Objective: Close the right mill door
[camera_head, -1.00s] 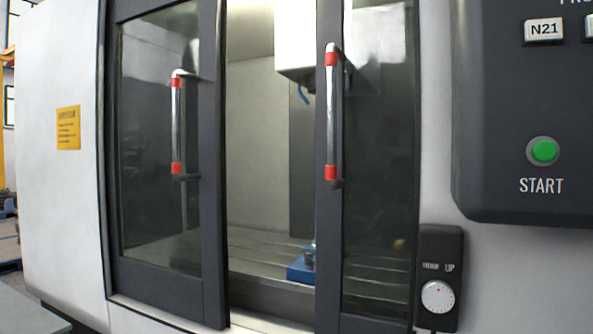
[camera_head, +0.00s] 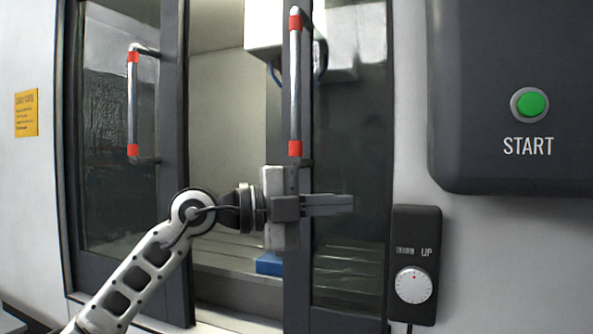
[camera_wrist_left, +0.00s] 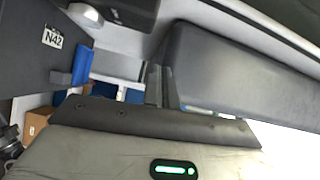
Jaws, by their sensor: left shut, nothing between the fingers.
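The right mill door (camera_head: 350,120) has a dark frame, a glass pane and a vertical silver handle (camera_head: 295,85) with red ends. A gap separates it from the left mill door (camera_head: 174,120), which has a similar handle (camera_head: 132,105). My left gripper (camera_head: 352,203) is shut and empty in front of the right door, below its handle, with its fingers pointing right. I cannot tell whether it touches the door. The gripper's fingers also show in the left wrist view (camera_wrist_left: 160,84). My right gripper is not in view.
A control panel (camera_head: 500,60) with a green START button (camera_head: 530,104) juts out at the upper right. A dial box (camera_head: 414,265) hangs below it, right of the door. Inside the mill are a spindle housing (camera_head: 263,25) and a blue object (camera_head: 269,263).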

